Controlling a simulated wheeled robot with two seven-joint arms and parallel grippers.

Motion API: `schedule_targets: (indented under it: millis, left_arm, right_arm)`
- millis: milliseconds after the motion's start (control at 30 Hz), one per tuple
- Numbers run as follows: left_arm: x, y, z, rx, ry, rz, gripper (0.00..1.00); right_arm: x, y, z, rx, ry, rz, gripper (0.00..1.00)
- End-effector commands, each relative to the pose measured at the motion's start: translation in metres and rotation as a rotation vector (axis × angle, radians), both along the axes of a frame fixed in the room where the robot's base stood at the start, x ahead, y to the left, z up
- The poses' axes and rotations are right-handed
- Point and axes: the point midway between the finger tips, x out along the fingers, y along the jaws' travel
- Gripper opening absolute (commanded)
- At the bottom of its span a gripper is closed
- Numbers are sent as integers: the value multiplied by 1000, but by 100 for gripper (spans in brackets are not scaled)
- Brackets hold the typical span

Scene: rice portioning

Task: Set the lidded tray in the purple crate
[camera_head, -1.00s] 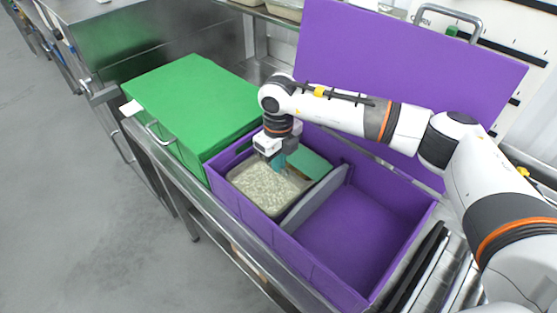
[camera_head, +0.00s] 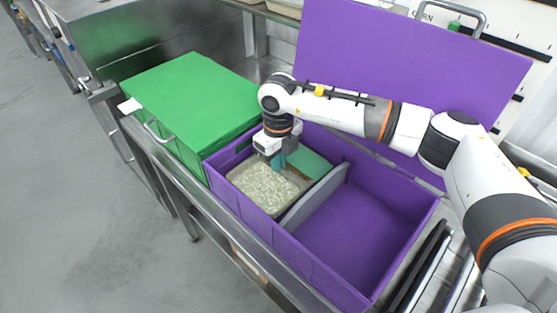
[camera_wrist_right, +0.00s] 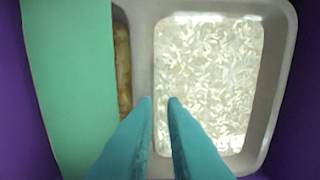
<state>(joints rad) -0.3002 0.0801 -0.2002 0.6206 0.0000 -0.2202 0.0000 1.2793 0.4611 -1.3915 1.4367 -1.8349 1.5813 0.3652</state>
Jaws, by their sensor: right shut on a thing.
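The tray (camera_head: 238,187) sits low inside the left compartment of the purple crate (camera_head: 322,272), left of the grey divider (camera_head: 318,198). One section is full of pale rice (camera_head: 264,189), also seen in the right wrist view (camera_wrist_right: 208,80). A flat green lid (camera_wrist_right: 68,80) covers most of the other section; a brown strip of food (camera_wrist_right: 123,70) shows beside its edge. My right gripper (camera_wrist_right: 160,103) points down, its teal fingers shut on the tray's middle wall. Whether the tray touches the crate floor is hidden. My left gripper is out of view.
The crate's right compartment (camera_head: 350,235) is empty. Its purple lid (camera_head: 400,70) stands open behind. A closed green crate (camera_head: 190,95) stands directly to the left. My right arm reaches across the crate's back edge.

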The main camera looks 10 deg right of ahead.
Motion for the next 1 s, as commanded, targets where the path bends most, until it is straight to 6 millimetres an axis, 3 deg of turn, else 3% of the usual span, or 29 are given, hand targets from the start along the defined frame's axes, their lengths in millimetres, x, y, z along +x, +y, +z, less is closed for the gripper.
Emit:
schedule_targets:
  millis: [1000]
  left_arm:
    - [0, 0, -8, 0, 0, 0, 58]
  right_arm:
    - [0, 0, -3, 2, -3, 0, 0]
